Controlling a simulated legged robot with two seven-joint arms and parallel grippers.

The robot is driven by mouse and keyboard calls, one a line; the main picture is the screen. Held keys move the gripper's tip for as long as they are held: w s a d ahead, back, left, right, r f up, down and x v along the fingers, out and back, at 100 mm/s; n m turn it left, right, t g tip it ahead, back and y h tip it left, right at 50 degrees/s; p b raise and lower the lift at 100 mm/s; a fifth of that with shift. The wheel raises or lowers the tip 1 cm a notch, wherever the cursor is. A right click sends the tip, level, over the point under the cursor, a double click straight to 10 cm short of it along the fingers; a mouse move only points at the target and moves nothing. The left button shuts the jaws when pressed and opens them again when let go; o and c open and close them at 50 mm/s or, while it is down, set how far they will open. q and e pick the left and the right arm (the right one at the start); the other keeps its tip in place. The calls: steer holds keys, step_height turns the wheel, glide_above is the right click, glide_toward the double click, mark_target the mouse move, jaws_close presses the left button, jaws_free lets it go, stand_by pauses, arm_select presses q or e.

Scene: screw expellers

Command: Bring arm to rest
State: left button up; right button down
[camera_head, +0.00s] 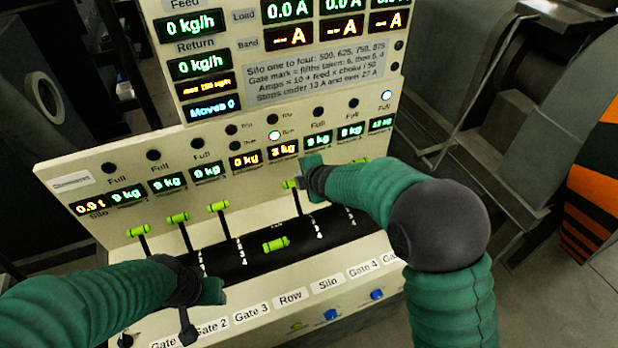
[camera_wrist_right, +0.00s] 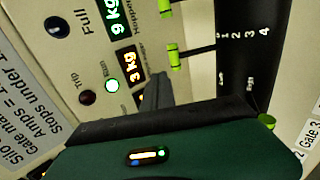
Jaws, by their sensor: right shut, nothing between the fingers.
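My right arm (camera_head: 380,190) reaches in from the right over the console. My right gripper (camera_head: 310,172) is shut and empty, in front of the row of displays and close to a green-handled lever (camera_head: 291,184). In the wrist view the right gripper's dark fingers (camera_wrist_right: 156,90) point up at the panel, beside a "3 kg" display (camera_wrist_right: 129,65); whether they touch anything is unclear. My left arm comes in from the left, and my left gripper (camera_head: 205,291) hangs low over the console's front labels. Its fingers are dark and partly hidden, so its opening is unclear.
The cream console (camera_head: 290,98) fills the middle. Several green-handled levers (camera_head: 178,218) stand in the black slotted strip (camera_head: 240,262), one handle (camera_head: 275,245) lower than the others. Small knobs (camera_head: 331,314) sit along the front. Grey machinery (camera_head: 540,130) stands at the right.

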arm_select(q)
steer(key=s+b+x, duration=0.2)
steer(key=b+x, duration=0.6)
steer(key=x, duration=0.1)
steer(key=shift+w+a+f+b, duration=0.25)
steer(key=shift+w+a+b, duration=0.05)
steer(key=shift+w, duration=0.05)
arm_select(e)
steer(key=s+d+f+m+g+h, duration=0.1)
steer(key=s+d+f+m+g, duration=0.1)
steer(key=s+d+f+m, duration=0.2)
steer(key=s+d+f+m+g+h, duration=0.1)
steer(key=s+d+f+m, duration=0.3)
steer(key=s+m, duration=0.6)
steer(key=s+d+f+m+g+h, duration=0.1)
steer(key=s+d+f+m+g, duration=0.2)
steer(key=s, duration=1.2)
steer(key=shift+s+d+f+m+g, duration=0.35)
steer(key=shift+d+f+m, duration=0.75)
steer(key=shift+d+m, duration=1.3)
arm_select(q)
steer(key=shift+a, duration=0.35)
arm_select(e)
steer(key=shift+a, duration=0.3)
